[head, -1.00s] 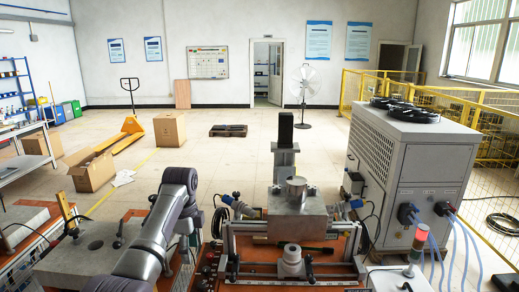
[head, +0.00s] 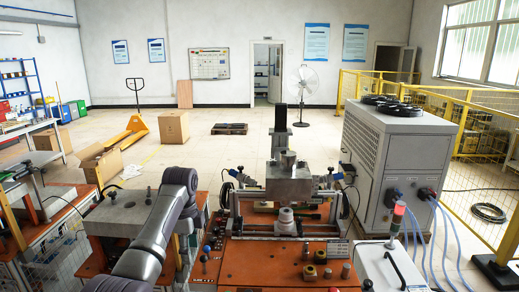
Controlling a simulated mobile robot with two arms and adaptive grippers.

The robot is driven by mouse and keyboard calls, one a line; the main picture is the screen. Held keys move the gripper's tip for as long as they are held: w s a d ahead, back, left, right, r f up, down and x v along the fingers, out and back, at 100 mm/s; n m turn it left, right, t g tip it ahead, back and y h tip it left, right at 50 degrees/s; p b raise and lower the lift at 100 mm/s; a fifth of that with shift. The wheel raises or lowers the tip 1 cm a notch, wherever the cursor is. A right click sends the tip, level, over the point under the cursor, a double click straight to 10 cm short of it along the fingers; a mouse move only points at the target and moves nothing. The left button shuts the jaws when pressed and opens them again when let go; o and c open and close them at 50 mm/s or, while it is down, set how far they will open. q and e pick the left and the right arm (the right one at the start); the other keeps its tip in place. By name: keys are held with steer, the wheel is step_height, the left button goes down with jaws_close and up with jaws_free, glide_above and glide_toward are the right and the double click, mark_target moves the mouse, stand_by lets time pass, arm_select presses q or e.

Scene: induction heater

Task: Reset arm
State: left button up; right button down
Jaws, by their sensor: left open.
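My left arm (head: 150,240) rises from the bottom edge, left of centre, bends at a dark grey elbow (head: 180,178) and folds back down. My left gripper (head: 186,242) is small and partly hidden beside the forearm, over the left part of the orange workbench. It is open, and I see nothing held in it. The induction heater fixture (head: 288,185), a metal block on a frame with a dark upright post, stands to its right, apart from it. My right arm and gripper are not in view.
A large cooling cabinet (head: 400,160) stands right.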

arm_select(q)
steer(key=s+a+f+n+b, duration=0.1)
steer(key=s+f+n+b, duration=0.2)
steer(key=f, duration=1.4)
steer(key=s+a+f+n+b, duration=0.1)
steer(key=s+f+n, duration=0.35)
steer(key=f, duration=1.15)
steer(key=s+a+f+n+b, duration=0.2)
steer(key=s+f, duration=1.5)
steer(key=f, duration=0.3)
steer(key=s+f+n+b, duration=0.1)
steer(key=s+f, duration=0.4)
steer(key=s, duration=0.7)
steer(key=s+f+n+b, duration=0.1)
steer(key=s+f+n, duration=0.2)
steer(key=s, duration=0.8)
steer(key=s+f+n+t+b, duration=0.1)
steer(key=s+f+n+b, duration=0.1)
steer(key=s+f, duration=0.5)
steer(key=s, duration=0.5)
steer(key=shift+s+a+f+n, duration=0.2)
steer(key=shift+s+n, duration=0.1)
steer(key=shift+n, duration=0.05)
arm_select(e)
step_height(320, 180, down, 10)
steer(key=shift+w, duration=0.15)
